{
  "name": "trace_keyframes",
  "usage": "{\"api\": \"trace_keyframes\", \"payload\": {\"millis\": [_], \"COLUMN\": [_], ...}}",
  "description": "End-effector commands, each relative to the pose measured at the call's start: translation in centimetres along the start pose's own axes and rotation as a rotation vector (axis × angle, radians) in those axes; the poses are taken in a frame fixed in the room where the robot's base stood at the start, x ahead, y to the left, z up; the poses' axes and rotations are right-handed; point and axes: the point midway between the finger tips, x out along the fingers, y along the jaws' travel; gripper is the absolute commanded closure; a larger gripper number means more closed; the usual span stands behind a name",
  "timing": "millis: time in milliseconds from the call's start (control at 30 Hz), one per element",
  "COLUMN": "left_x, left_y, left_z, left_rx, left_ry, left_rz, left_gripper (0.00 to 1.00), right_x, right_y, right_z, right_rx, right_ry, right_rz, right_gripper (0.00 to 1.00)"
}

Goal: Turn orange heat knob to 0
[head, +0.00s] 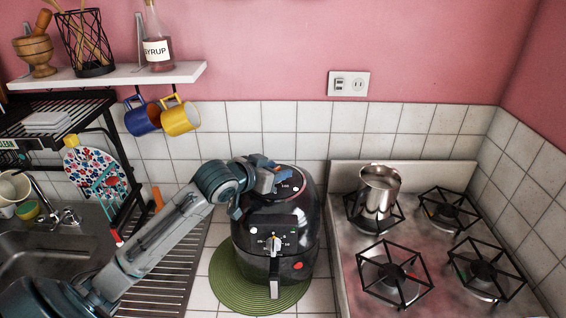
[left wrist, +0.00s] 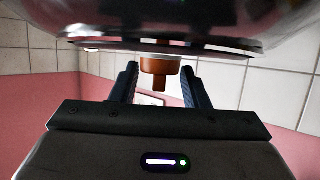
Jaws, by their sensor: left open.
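The black air fryer (head: 250,240) stands on a round green mat (head: 233,293) on the tiled counter. In the left wrist view, the orange heat knob (left wrist: 160,67) sticks out from the fryer's dark glossy surface (left wrist: 160,22), with a narrower orange tab toward the gripper. My left gripper (head: 268,178) is over the fryer's top in the head view and hides the knob there. In the left wrist view, the left gripper (left wrist: 160,80) is open, with its two fingers on either side of the knob. Whether either finger touches it I cannot tell. My right gripper is out of view.
A stove (head: 345,285) with a metal pot (head: 380,195) stands to the right of the fryer. A shelf (head: 180,75) with a syrup bottle (head: 157,45), a blue mug (head: 141,117) and a yellow mug (head: 180,119) below is behind. A sink (head: 40,255) lies at left.

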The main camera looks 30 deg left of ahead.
Motion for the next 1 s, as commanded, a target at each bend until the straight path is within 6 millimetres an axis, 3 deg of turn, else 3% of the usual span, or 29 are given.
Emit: {"api": "trace_keyframes", "payload": {"millis": [333, 500, 700, 1000], "left_x": [0.0, 0.0, 0.0, 0.1], "left_y": [0.1, 0.1, 0.1, 0.2], "left_z": [0.2, 0.1, 0.2, 0.2], "left_rx": [0.0, -0.001, -0.005, -0.059], "left_ry": [0.0, 0.0, 0.001, 0.002], "left_rz": [0.0, 0.0, -0.009, -0.124], "left_gripper": [0.6, 0.92, 0.92, 0.93], "right_x": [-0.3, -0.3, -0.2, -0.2], "right_y": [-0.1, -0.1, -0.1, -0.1], "right_z": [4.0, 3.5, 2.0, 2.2], "right_rx": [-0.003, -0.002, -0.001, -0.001], "right_ry": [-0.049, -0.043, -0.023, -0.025], "right_rz": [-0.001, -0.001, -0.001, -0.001], "right_gripper": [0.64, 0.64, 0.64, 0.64]}}
